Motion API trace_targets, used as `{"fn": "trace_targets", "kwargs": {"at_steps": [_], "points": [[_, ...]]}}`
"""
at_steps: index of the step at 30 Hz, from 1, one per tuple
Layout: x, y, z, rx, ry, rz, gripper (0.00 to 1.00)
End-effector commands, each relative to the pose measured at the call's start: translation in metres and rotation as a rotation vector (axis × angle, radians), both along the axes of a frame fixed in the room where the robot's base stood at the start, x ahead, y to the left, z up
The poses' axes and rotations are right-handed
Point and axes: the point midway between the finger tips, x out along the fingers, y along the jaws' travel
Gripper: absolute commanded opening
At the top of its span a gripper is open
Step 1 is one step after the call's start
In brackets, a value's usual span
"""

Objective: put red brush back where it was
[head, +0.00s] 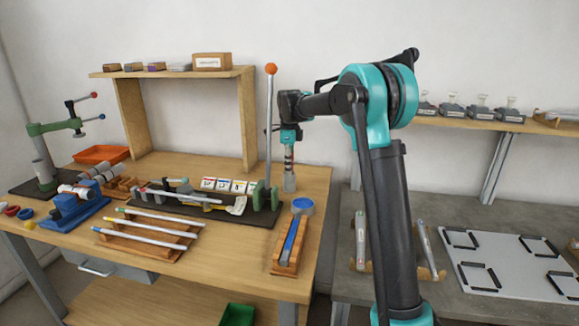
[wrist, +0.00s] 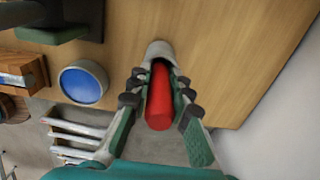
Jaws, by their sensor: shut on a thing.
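The red brush (wrist: 159,98) shows in the wrist view as a thick red handle between my fingers. My gripper (wrist: 158,92) is shut on it. The handle's far end is at the mouth of a grey cylindrical holder (wrist: 159,49); I cannot tell how deep it sits. In the head view my gripper (head: 289,158) points straight down above the grey holder (head: 289,184), at the right rear of the wooden table (head: 325,182). The brush itself cannot be made out in the head view, and its bristles are hidden.
A blue-topped round tin (head: 303,205) stands in front of the holder, near a wooden tray with a blue bar (head: 290,243). A tall rod with an orange ball (head: 271,69) rises left of my gripper. The table's right edge and the wall are close.

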Motion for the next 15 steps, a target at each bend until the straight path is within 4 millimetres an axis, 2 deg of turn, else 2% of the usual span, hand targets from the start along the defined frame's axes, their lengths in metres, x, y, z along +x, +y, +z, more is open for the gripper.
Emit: {"fn": "trace_targets", "kwargs": {"at_steps": [5, 6, 9, 11, 15], "points": [[-0.0015, -0.0003, -0.0065, -0.001, 0.004, 0.000, 0.00], [-0.0016, -0.0003, -0.0069, -0.001, 0.004, 0.000, 0.23], [-0.0016, -0.0004, -0.0071, -0.002, 0.005, 0.000, 0.35], [-0.0015, -0.0004, -0.0070, -0.002, 0.005, 0.000, 0.40], [-0.0011, -0.0005, -0.0064, -0.001, 0.004, 0.000, 0.40]]}}
